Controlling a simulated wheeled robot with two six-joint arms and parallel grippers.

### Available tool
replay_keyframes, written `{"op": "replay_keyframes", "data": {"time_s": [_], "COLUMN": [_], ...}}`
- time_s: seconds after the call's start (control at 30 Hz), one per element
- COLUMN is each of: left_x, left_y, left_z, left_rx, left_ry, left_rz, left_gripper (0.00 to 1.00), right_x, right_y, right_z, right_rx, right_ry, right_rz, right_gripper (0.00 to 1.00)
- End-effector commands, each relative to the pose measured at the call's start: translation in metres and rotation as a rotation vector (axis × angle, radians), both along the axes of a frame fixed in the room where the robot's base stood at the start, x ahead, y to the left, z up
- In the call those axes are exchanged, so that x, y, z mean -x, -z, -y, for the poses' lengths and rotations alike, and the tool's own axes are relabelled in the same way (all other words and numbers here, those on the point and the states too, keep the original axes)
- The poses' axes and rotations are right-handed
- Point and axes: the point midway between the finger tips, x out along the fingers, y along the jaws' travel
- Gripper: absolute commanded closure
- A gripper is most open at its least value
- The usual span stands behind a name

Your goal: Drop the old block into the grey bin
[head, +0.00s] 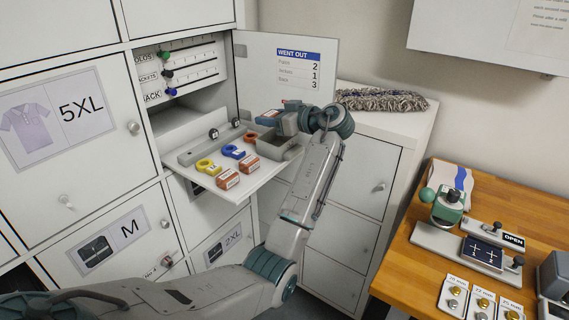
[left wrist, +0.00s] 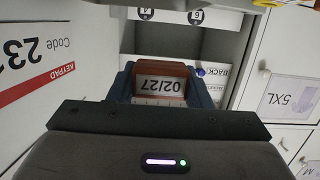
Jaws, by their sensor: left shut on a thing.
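My left gripper (head: 268,118) is shut on a reddish-brown block, above the pull-out shelf and near the grey bin. In the left wrist view the held block (left wrist: 162,70) sits between blue fingers and its white label reads 02/27, upside down. The grey bin (head: 290,158) is an open box at the right end of the shelf, below the gripper; its inside is partly hidden. Two orange-brown blocks with pale labels, one (head: 249,164) and another (head: 228,179), lie on the shelf left of the bin. My right gripper is not in view.
The white shelf (head: 212,190) also holds yellow (head: 208,167), blue (head: 233,152) and orange (head: 250,138) rings. An open door (head: 250,75) marked WENT OUT stands behind. A wooden table (head: 405,265) with a press (head: 445,208) is at right.

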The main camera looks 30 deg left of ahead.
Motion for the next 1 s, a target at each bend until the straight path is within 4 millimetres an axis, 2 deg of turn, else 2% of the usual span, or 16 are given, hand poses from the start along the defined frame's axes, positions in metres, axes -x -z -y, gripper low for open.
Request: {"op": "replay_keyframes", "data": {"time_s": [0.1,0.3,0.6,0.63,0.73,1.0], "left_x": [0.000,0.000,0.000,0.000,0.000,0.000], "left_y": [0.017,0.035,0.038,0.038,0.038,0.038], "left_z": [0.000,0.000,0.000,0.000,0.000,0.000], "left_rx": [0.000,-0.001,-0.001,-0.001,-0.001,0.000], "left_ry": [0.001,0.001,0.001,0.001,0.001,0.001], "left_rz": [-0.003,-0.001,0.000,0.000,-0.001,-0.001], "left_gripper": [0.77,0.77,0.77,0.51,0.32,0.30], "right_x": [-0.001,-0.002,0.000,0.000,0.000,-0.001], "right_y": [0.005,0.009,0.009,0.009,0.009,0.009], "right_z": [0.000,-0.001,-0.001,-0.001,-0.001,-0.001], "right_rx": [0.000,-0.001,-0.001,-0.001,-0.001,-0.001], "right_ry": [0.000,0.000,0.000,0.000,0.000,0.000], "right_rz": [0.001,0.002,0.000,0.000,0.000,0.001], "right_gripper": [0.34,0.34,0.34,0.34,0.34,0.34]}}
